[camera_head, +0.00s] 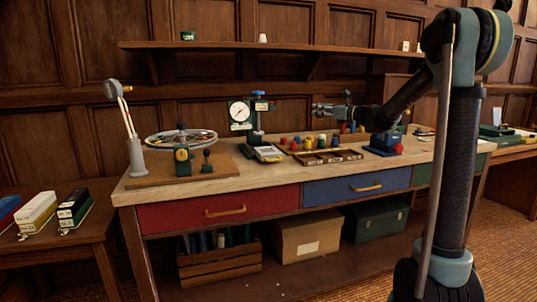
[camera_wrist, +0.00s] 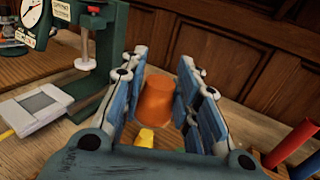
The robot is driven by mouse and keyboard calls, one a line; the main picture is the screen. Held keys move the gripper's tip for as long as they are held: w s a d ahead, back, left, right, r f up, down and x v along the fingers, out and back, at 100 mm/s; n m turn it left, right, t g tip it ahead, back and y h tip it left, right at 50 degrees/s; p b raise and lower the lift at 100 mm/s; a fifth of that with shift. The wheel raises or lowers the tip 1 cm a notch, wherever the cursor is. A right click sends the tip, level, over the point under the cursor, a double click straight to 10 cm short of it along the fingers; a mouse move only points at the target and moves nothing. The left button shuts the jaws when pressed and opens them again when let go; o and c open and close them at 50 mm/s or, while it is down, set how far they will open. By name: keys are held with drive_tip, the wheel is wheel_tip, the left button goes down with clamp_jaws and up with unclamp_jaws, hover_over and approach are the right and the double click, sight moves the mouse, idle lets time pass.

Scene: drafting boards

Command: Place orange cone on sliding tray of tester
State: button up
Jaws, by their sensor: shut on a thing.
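The orange cone (camera_wrist: 157,98) is between the fingers of my gripper (camera_wrist: 158,95) in the wrist view, and the fingers are shut on it. In the head view my gripper (camera_head: 322,109) is above the bench, to the right of the tester, and the cone cannot be made out there. The tester (camera_head: 256,122) is a dark green stand with a white dial gauge; it also shows at upper left in the wrist view (camera_wrist: 102,45). Its sliding tray (camera_head: 266,152) is a light flat plate at the front; in the wrist view it lies at left (camera_wrist: 35,108), apart from the cone.
A wooden tray (camera_head: 335,158) with several coloured pieces lies right of the tester. A small yellow piece (camera_wrist: 146,137) is below the cone. Red and blue posts (camera_wrist: 290,143) stand at right.

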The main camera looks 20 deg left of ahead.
drive_tip(key=s+a+f+n+g+y, duration=0.1)
drive_tip(key=s+a+n+g, duration=0.15)
drive_tip(key=s+a, duration=0.6)
drive_tip(key=s+a+f+n+g+y, duration=0.1)
drive_tip(key=s+a+f+g, duration=0.15)
drive_tip(key=s+a, duration=0.65)
drive_tip(key=shift+g, duration=0.3)
drive_tip(key=a+f, duration=0.1)
drive_tip(key=f, duration=0.2)
drive_tip(key=w+a+f, duration=0.1)
drive_tip(key=f, duration=0.2)
drive_tip(key=w+a+f, duration=0.1)
drive_tip(key=f, duration=0.2)
drive_tip(key=shift+w+f, duration=0.15)
drive_tip(key=shift+w, duration=0.1)
drive_tip(key=o, duration=1.2)
drive_tip(key=shift+c, duration=0.2)
drive_tip(key=d, duration=0.4)
drive_tip(key=s+d, duration=0.1)
drive_tip(key=d, duration=0.3)
drive_tip(key=s+d, duration=0.1)
drive_tip(key=d, duration=0.2)
drive_tip(key=shift+d, duration=0.4)
